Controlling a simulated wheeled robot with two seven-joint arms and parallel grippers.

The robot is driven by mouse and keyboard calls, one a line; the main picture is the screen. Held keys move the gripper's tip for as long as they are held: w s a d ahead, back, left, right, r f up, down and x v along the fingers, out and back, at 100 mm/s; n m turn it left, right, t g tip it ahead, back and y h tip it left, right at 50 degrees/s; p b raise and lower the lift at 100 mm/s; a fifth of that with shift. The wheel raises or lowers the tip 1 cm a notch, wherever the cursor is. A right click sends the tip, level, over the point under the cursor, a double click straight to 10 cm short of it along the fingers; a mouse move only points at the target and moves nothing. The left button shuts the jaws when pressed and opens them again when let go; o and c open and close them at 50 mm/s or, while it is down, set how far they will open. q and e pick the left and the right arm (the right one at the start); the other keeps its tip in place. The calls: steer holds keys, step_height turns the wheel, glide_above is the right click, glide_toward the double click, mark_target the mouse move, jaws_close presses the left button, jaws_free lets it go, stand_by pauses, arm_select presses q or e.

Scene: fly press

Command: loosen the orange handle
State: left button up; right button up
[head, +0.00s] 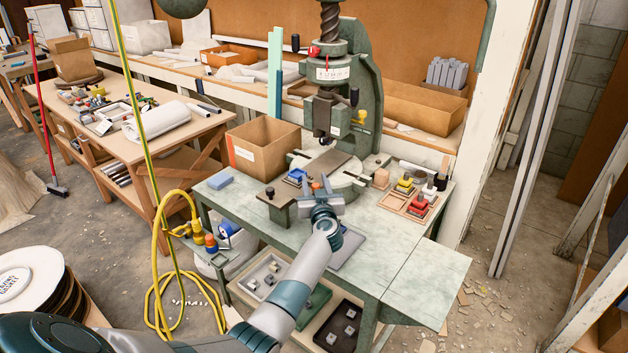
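A small red-orange handle (313,52) sits at the left of the press's upper collar. A yellow-orange knob (362,117) shows on the right of its frame. An orange cap (210,243) sits by the hose fittings at lower left. I cannot tell which is the orange handle. My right gripper is not in view.
A cardboard box (263,146) stands left of the press. A blue block (297,175) lies close to my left gripper. A wooden tray (408,201) with red and yellow pieces is at right. A yellow hose (157,245) hangs at left. The bench's front right is clear.

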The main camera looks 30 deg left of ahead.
arm_select(q)
steer(key=shift+x, duration=0.9)
jaws_close()
